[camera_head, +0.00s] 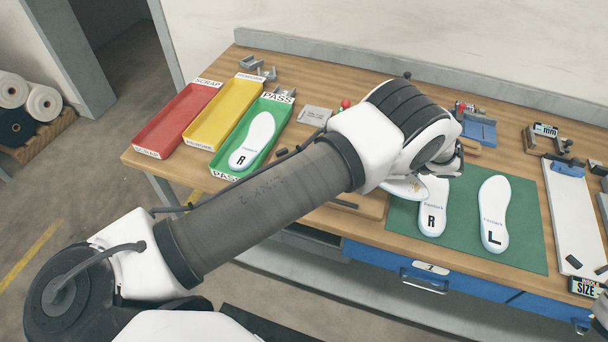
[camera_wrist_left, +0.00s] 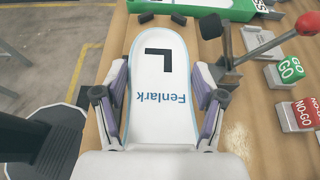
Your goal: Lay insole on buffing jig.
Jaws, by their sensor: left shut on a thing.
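My left gripper (camera_wrist_left: 158,100) is shut on a white insole (camera_wrist_left: 160,62) marked L and Fenlark, held between its two fingers. I cannot tell whether the insole touches anything below.
A green mat (camera_head: 530,256) bears an R insole (camera_head: 433,208) and an L insole (camera_head: 494,214). Red (camera_head: 152,150), yellow (camera_head: 201,138) and green (camera_head: 276,160) trays stand at the left; the green one holds an R insole (camera_head: 252,140). GO (camera_wrist_left: 287,70) and NO-GO (camera_wrist_left: 300,112) blocks stand right of the gripper.

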